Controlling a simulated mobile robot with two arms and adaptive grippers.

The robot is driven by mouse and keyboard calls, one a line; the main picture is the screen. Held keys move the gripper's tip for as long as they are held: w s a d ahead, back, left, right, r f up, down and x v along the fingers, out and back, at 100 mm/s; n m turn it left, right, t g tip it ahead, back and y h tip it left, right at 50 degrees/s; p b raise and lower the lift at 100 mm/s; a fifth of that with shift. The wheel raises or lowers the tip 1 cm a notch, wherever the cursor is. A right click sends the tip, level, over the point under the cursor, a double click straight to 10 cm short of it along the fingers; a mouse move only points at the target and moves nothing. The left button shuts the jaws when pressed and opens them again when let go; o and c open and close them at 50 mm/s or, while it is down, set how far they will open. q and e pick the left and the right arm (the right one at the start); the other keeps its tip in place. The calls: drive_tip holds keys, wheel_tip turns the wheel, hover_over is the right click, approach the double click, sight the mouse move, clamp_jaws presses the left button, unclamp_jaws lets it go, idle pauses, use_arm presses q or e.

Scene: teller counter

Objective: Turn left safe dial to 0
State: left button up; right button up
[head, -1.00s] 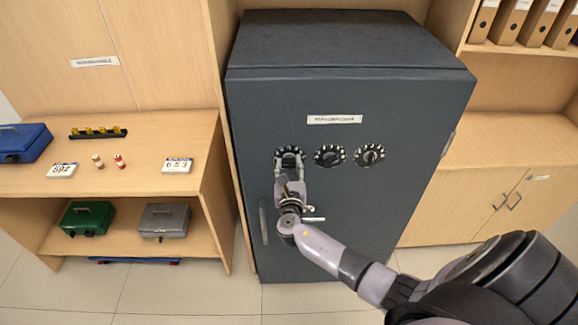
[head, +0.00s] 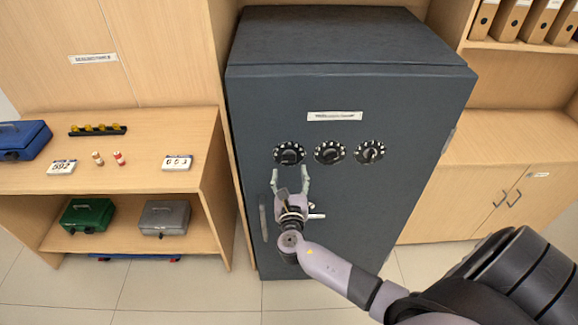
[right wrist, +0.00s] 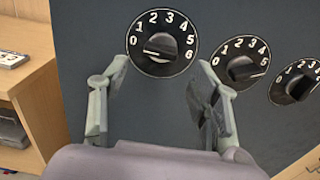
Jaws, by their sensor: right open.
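The left safe dial (head: 289,153) is a black round dial with white numbers on the dark safe door (head: 350,215). In the right wrist view, the left dial (right wrist: 161,43) has 0 at its left and 6 at its right. The white mark on its knob points left, close to 0. My right gripper (head: 289,173) is open and empty just below this dial and apart from it. In the right wrist view, my right gripper's fingers (right wrist: 162,68) stand apart below the dial's two sides. My left gripper is not in view.
A middle dial (head: 330,153) and a right dial (head: 370,152) sit close beside it. The safe handle (head: 264,222) is left of my gripper. A wooden shelf at left holds number cards (head: 178,163), and blue (head: 25,139), green (head: 88,215) and grey (head: 164,218) boxes.

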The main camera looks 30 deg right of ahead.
drive_tip(key=v, duration=0.6)
drive_tip(key=shift+s+a, duration=0.15)
drive_tip(key=shift+s, duration=0.05)
drive_tip(key=shift+f, duration=0.1)
